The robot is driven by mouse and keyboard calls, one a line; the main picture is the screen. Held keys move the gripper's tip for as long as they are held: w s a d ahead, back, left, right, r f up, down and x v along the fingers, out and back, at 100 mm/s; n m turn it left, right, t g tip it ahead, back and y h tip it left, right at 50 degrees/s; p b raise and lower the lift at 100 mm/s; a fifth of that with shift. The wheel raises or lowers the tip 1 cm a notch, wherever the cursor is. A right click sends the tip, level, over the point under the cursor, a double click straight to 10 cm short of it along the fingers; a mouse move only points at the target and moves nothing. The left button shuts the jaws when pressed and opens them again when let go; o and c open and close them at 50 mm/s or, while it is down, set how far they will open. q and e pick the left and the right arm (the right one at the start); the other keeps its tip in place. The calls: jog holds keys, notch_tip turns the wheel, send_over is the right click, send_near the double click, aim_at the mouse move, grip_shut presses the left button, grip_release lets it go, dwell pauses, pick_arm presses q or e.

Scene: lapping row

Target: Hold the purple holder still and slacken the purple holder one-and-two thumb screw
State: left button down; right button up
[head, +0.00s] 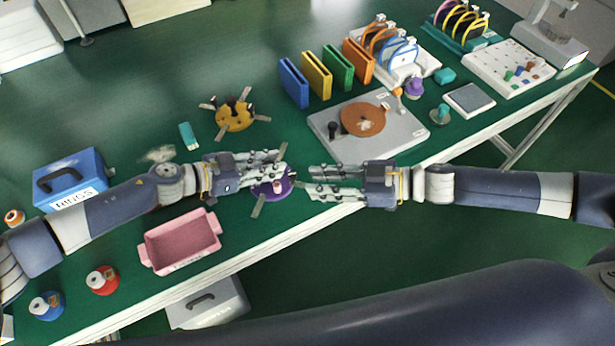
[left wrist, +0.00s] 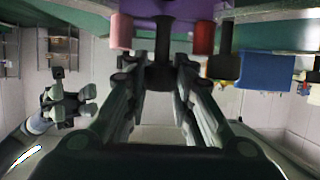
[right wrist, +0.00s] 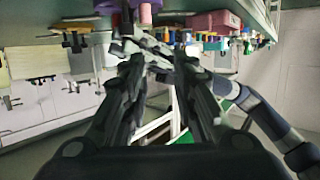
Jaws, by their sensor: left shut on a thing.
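The purple holder (head: 270,187) lies on the green bench near its front edge, with flat metal arms sticking out and a pink knob on top. My left gripper (head: 279,159) reaches over it from the left. In the left wrist view its fingers are closed on a dark post (left wrist: 163,62) beside the purple body (left wrist: 190,9). A pink cylinder (left wrist: 121,32) and a red one (left wrist: 204,38) flank the post. My right gripper (head: 309,181) is open and empty, just right of the holder. The right wrist view shows the holder (right wrist: 110,6) and pink knob (right wrist: 145,13) beyond its fingertips. Which knob is the one-and-two screw is unclear.
A yellow holder (head: 235,118) sits behind. A grey lapping plate (head: 400,144) with a brown disc is at the back right. A pink bin (head: 180,243) and blue RINGS box (head: 70,180) are at the left. The bench's front edge runs close below both grippers.

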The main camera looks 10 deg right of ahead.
jog(key=s+a+r+y, duration=0.2)
jog(key=a+y, duration=0.1)
jog(key=a, duration=0.6)
jog(key=m+t+h, duration=0.7)
jog(key=t, duration=0.2)
send_near(296, 177)
jog(key=x, duration=0.8)
jog(key=shift+w+a, duration=0.3)
grip_shut()
